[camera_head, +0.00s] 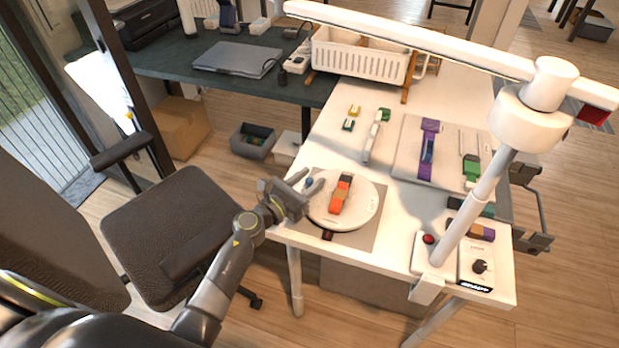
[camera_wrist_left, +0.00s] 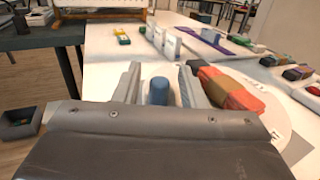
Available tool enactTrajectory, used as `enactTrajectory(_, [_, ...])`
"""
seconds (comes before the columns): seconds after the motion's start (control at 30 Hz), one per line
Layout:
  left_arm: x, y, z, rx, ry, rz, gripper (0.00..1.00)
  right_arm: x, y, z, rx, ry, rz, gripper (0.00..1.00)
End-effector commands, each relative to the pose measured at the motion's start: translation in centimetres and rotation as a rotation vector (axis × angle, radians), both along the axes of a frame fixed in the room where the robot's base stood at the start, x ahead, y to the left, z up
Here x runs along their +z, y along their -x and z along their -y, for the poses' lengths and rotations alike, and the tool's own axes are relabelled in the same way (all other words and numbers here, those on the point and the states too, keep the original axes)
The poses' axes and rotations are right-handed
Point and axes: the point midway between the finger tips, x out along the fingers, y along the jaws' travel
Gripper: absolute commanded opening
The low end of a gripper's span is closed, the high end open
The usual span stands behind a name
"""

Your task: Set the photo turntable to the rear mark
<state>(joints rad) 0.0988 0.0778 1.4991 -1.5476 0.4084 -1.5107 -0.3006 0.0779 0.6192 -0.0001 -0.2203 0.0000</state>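The photo turntable (camera_head: 364,213) is a round white disc on a grey mat near the table's left front edge. An orange-red cord bundle with a brown band (camera_head: 341,192) lies on it. A small blue peg (camera_head: 309,183) stands near the disc's left rim. In the left wrist view the peg (camera_wrist_left: 159,91) is upright between the fingers of my left gripper (camera_wrist_left: 160,84), with gaps at both sides. The gripper (camera_head: 311,181) is open at the disc's left side. The disc's marks are too small to read. My right gripper is not in view.
A white lamp (camera_head: 470,205) with a long arm rises at the right, by a red button (camera_head: 428,239) and a knob box (camera_head: 481,266). A white holder (camera_head: 371,142) stands behind the disc. A board with purple cord (camera_head: 428,145) lies behind right. A chair (camera_head: 170,225) stands left.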

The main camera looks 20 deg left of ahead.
Motion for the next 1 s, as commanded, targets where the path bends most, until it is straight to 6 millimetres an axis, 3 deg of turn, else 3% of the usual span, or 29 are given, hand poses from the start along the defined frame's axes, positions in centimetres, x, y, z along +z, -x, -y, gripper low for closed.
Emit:
enactTrajectory(0.37, [-0.01,-0.49,0.23,0.000,0.000,0.000,0.37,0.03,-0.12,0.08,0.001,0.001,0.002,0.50])
enactTrajectory(0.63, [0.00,-0.47,0.22,0.000,0.000,0.000,0.02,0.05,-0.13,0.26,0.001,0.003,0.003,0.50])
enactTrajectory(1.0, [-0.04,-0.47,0.13,-0.004,0.000,0.000,0.00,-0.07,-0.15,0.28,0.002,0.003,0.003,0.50])
